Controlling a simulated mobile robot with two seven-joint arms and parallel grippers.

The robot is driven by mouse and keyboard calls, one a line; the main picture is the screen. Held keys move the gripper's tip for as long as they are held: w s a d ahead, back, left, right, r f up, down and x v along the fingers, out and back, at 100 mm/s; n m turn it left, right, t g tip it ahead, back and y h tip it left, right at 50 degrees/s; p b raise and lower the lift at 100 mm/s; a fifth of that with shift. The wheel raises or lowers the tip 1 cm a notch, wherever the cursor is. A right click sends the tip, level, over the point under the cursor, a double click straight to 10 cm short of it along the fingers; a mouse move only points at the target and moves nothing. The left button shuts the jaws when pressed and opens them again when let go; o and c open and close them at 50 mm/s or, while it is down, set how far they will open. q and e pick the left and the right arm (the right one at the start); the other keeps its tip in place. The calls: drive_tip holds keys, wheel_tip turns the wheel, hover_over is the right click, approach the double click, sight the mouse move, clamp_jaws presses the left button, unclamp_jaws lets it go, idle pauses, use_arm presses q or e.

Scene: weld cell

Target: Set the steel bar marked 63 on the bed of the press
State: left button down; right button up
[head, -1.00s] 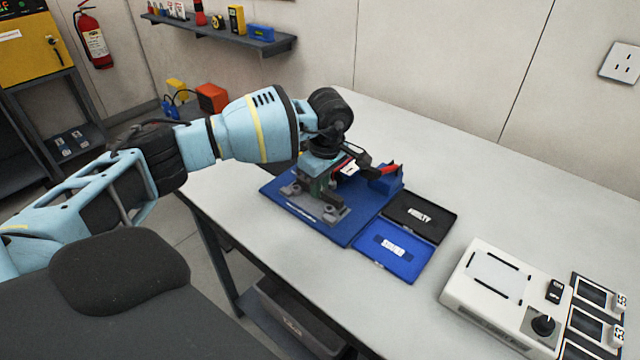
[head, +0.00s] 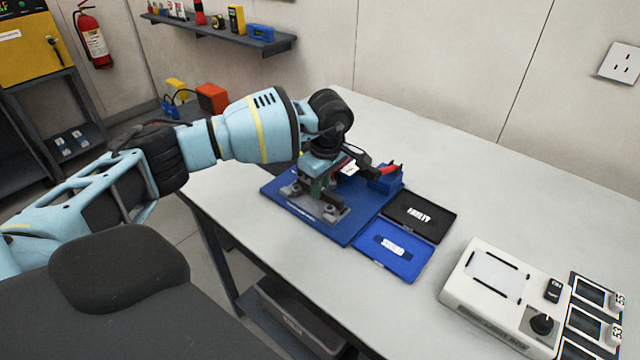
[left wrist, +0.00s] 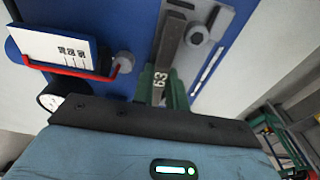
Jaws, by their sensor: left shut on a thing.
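The steel bar marked 63 (left wrist: 172,42) is a dark, narrow bar with a pale number label at its near end. My left gripper (head: 322,187) is shut on it; the green fingers (left wrist: 160,88) stand on either side of the label in the left wrist view. The bar extends over the grey bed of the press (head: 333,214), which sits on a blue base (head: 352,236). The bed also shows in the left wrist view (left wrist: 222,20). I cannot tell whether the bar touches the bed. My gripper and wrist hide part of the press. My right gripper is not in view.
A black tray (head: 436,233) and a blue tray (head: 403,271) lie right of the press. A white box with a knob (head: 475,317) stands farther right, beside numbered pieces. A dial gauge (left wrist: 50,97) and red handle (left wrist: 75,71) are close to my gripper. The table's back is clear.

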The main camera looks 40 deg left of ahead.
use_arm(q)
drive_tip(key=c, duration=1.3)
unclamp_jaws()
drive_tip(key=shift+c, duration=0.2)
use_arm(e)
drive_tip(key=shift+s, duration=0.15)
use_arm(q)
drive_tip(key=shift+r+p, duration=0.7)
drive_tip(key=shift+r, duration=1.1)
drive_tip(key=shift+r+p, duration=0.7)
drive_tip(key=shift+r, duration=1.1)
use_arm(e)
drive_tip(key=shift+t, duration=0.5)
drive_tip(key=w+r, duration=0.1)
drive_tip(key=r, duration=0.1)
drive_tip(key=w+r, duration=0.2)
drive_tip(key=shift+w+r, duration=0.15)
use_arm(q)
drive_tip(key=shift+f, duration=0.1)
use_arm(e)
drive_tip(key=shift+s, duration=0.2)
